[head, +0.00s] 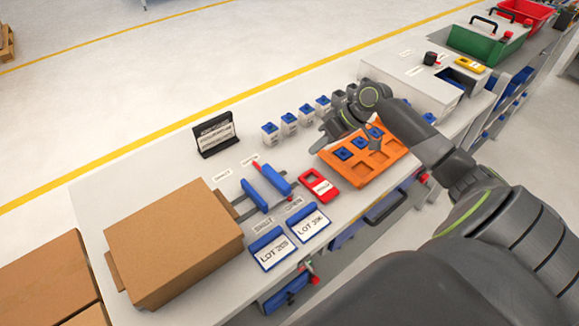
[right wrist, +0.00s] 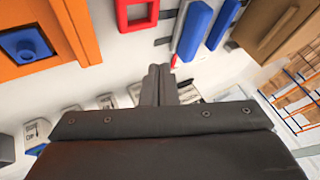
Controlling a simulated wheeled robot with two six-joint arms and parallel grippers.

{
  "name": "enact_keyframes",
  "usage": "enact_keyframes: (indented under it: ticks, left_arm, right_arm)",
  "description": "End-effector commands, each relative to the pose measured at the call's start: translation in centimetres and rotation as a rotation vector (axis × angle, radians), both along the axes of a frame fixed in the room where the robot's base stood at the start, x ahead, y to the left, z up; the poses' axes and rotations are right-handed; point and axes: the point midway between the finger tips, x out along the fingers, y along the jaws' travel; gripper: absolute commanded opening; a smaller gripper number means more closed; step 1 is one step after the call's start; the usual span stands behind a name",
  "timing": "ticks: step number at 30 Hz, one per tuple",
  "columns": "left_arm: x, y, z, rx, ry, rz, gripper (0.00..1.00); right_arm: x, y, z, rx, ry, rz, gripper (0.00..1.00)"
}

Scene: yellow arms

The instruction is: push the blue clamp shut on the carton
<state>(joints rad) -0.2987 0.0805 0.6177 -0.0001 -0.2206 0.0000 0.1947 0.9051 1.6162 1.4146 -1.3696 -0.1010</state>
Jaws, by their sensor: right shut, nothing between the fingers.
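The brown carton (head: 185,240) stands on the left part of the bench. Beside it, the blue clamp (head: 277,180) shows two blue bars across grey rails, with a gap between the nearer bar (head: 254,196) and the carton. In the right wrist view the clamp's bars (right wrist: 195,30) are at the top, and the carton (right wrist: 278,22) is at the upper right. My right gripper (head: 327,130) is shut and empty above the bench, right of the clamp and apart from it. Its closed fingers (right wrist: 160,72) point towards the clamp. My left gripper is not in view.
An orange tray (head: 345,172) with blue pieces lies below my right arm. A red frame (head: 318,185) lies between tray and clamp. Two LOT cards (head: 272,251) lie in front of the clamp. A black sign holder (head: 214,134) and several small blue-topped containers (head: 289,122) stand behind.

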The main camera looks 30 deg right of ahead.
Motion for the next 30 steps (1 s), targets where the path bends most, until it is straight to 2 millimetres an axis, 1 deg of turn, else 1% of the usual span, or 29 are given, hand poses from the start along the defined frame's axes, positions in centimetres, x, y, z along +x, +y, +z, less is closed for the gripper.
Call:
enact_keyframes:
  ticks: [1, 4, 13, 15, 18, 21, 25, 30]
  left_arm:
    - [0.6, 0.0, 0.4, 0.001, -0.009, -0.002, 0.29]
    - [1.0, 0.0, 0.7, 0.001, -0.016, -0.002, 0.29]
    - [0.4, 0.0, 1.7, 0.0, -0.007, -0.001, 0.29]
    - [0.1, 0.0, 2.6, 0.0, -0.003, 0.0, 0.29]
    - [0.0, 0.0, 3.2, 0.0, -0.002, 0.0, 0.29]
    - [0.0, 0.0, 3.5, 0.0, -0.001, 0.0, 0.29]
    - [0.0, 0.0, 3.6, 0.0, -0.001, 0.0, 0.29]
    - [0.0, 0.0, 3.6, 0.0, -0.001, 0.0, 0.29]
  right_arm:
    - [0.3, 0.5, -0.6, 0.007, 0.0, -0.001, 0.0]
    - [0.8, 1.4, -1.8, 0.006, 0.002, -0.001, 0.0]
    - [2.5, 3.9, -5.9, 0.006, 0.003, -0.001, 0.0]
    - [2.3, 5.1, -5.5, 0.004, 0.001, 0.003, 0.0]
    - [2.2, 6.4, -5.6, 0.002, 0.001, 0.002, 0.0]
    - [2.2, 7.1, -5.7, 0.002, 0.002, 0.001, 0.0]
    - [2.1, 7.6, -5.8, -0.001, 0.002, 0.0, 0.0]
    - [2.1, 7.7, -5.9, -0.001, 0.002, 0.0, 0.0]
